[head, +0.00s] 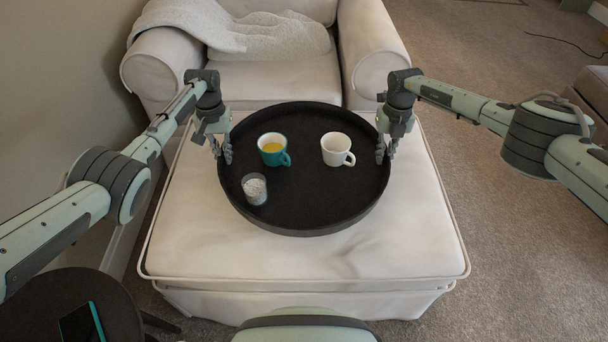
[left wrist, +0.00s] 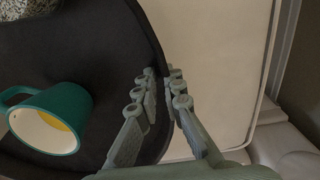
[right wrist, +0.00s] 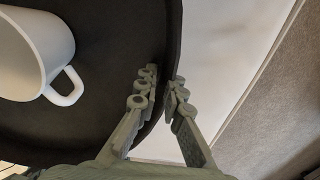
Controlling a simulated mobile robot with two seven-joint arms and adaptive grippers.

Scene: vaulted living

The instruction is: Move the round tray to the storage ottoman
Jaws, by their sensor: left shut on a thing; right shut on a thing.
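The round black tray (head: 310,205) is over the cream storage ottoman (head: 400,245), within its top; I cannot tell whether it rests on it or hangs just above. The wrist views show the rim between the fingers of the left gripper (left wrist: 162,85) and the right gripper (right wrist: 162,85).
A cream armchair (head: 270,80) with a grey throw (head: 240,32) stands right behind the ottoman. A dark round side table (head: 30,310) with a phone-like device (head: 82,322) is at the lower left. A wall (head: 60,90) runs along the left; carpet (head: 510,240) is open at the right.

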